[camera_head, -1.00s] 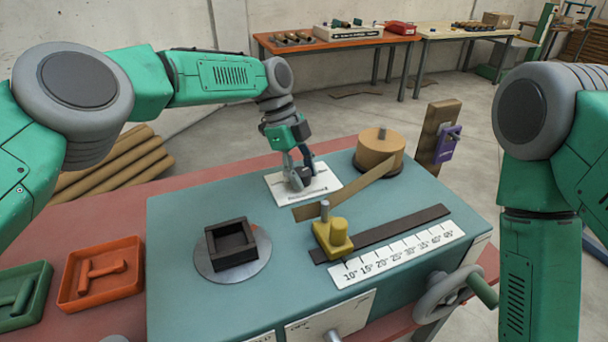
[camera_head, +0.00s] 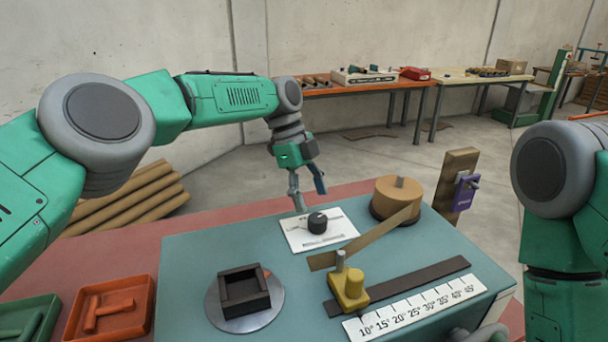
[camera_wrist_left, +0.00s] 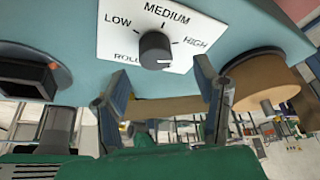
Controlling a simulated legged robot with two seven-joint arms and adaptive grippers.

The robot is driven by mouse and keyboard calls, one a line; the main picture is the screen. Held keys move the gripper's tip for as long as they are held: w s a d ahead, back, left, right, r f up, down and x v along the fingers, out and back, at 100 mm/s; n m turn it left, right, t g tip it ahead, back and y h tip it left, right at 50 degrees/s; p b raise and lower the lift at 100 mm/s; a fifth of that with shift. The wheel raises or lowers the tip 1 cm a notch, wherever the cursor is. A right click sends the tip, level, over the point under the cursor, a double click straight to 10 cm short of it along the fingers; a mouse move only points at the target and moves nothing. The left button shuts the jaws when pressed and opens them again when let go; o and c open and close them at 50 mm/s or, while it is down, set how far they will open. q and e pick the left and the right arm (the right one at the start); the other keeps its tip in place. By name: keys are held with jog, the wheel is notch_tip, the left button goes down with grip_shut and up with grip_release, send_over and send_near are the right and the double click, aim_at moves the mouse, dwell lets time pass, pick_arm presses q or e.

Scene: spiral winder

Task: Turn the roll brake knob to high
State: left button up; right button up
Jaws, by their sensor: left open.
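The roll brake knob (camera_head: 317,223) is a small black round knob on a white label plate (camera_head: 340,236) on the teal machine top. In the left wrist view the knob (camera_wrist_left: 155,48) sits among the words LOW, MEDIUM and HIGH on the plate (camera_wrist_left: 112,46); I cannot tell for sure where it points. My left gripper (camera_head: 307,189) is open and empty, just behind and above the knob, apart from it. Its two spread fingers also show in the left wrist view (camera_wrist_left: 161,88). My right gripper is out of view; only part of that arm shows.
A brown tape roll (camera_head: 398,198) with a strip stands right of the plate. A yellow guide block (camera_head: 349,289) and an angle scale (camera_head: 415,308) lie in front. A black square holder (camera_head: 243,292) stands on a round disc. Orange tray (camera_head: 138,296) is left.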

pick_arm(q)
jog(key=v, duration=0.6)
jog(key=shift+w, duration=0.25)
jog(key=shift+a, duration=0.1)
